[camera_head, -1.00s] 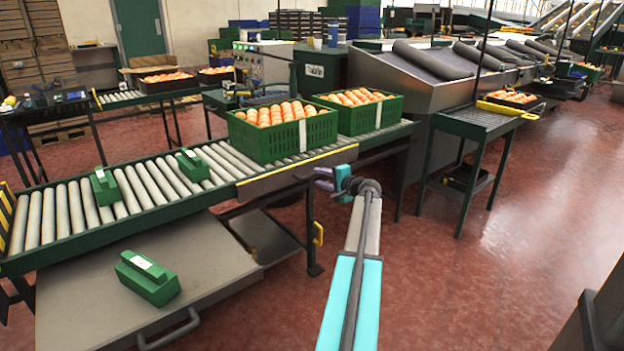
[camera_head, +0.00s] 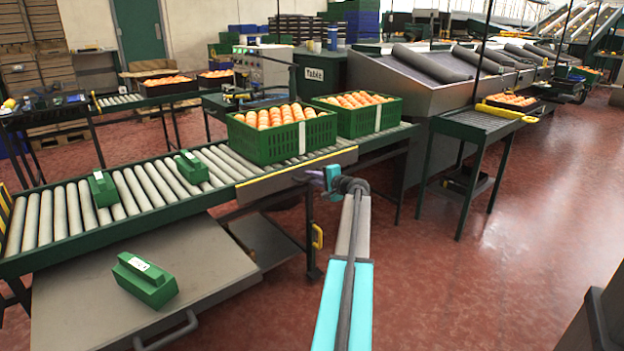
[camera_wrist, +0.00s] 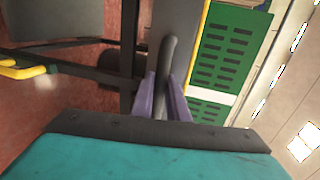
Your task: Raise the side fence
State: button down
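The side fence (camera_head: 296,175) is a grey panel with a yellow top edge on the near side of the roller conveyor, beside the green crates. In the wrist view the fence (camera_wrist: 187,30) is a grey plate with a yellow edge. A dark bar-like handle (camera_wrist: 167,62) stands out in front of it. My gripper (camera_head: 312,176) is at the right part of the fence in the head view. In the wrist view, my gripper's purple fingers (camera_wrist: 162,88) lie on either side of the handle. Whether both fingers press on it is unclear.
Two green crates of oranges (camera_head: 262,151) (camera_head: 358,124) stand on the rollers behind the fence. Small green boxes (camera_head: 103,187) lie on the conveyor and on the grey shelf (camera_head: 70,310) below. A green side table (camera_head: 478,122) stands right. The red floor is open at right.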

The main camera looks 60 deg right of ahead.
jog(key=shift+r+p, duration=2.1)
jog(key=shift+r, duration=1.65)
jog(key=c, duration=1.7)
grip_release()
jog(key=shift+r, duration=0.15)
jog(key=shift+c, duration=0.2)
jog(key=shift+s, duration=0.15)
jog(key=p+v, duration=0.2)
jog(key=v, duration=1.1)
jog(key=shift+s+p, duration=0.2)
jog(key=shift+p, duration=0.2)
